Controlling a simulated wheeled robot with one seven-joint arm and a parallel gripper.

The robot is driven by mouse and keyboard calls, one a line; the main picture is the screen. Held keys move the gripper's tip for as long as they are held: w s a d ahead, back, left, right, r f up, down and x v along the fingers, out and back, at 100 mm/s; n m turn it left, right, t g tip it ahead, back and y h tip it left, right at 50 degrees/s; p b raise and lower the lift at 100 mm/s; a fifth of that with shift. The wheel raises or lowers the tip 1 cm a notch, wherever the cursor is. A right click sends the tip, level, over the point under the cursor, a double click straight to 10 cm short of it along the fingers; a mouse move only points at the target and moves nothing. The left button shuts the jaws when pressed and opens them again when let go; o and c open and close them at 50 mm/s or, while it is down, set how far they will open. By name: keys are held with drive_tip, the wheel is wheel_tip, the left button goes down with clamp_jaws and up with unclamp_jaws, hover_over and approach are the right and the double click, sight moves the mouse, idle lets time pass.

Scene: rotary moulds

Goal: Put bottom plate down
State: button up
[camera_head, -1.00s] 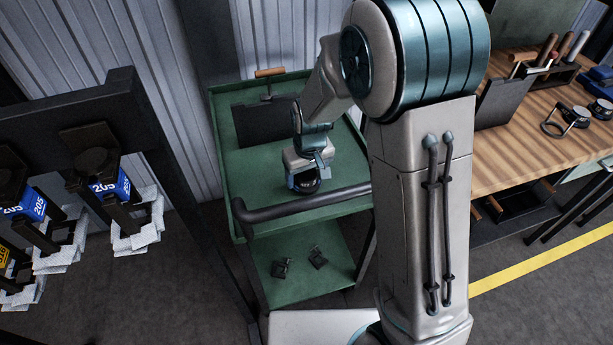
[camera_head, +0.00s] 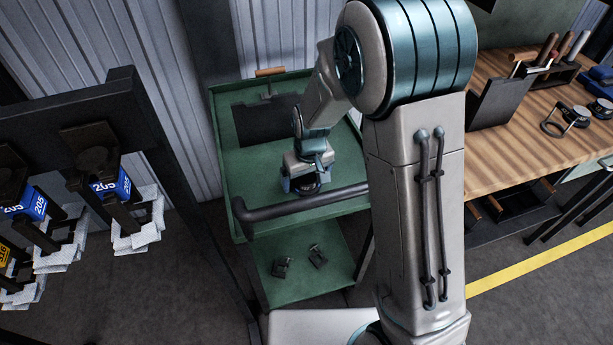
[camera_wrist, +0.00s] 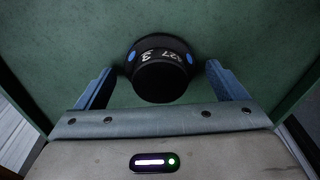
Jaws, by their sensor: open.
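The bottom plate (camera_wrist: 160,70) is a round black piece with a raised middle, white markings that seem to read "427 3" and two blue dots. In the wrist view it rests on the green surface of the cart (camera_head: 255,168), between the fingers of my gripper (camera_wrist: 160,75). The fingers are apart, with a gap on each side of the plate. In the head view my gripper (camera_head: 308,183) is low over the front part of the cart's top, and hides most of the plate.
The cart has a dark handle bar (camera_head: 300,203) along its front edge and a dark board (camera_head: 268,120) at the back of its top. Two small dark parts lie on its lower shelf (camera_head: 300,290). A wooden workbench (camera_head: 510,150) stands right; a dark rack (camera_head: 90,105) stands left.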

sight(309, 182)
wheel_tip(309, 182, up, 12)
drive_tip(key=s, duration=0.1)
drive_tip(key=shift+s+d, duration=0.2)
drive_tip(key=shift+d, duration=0.1)
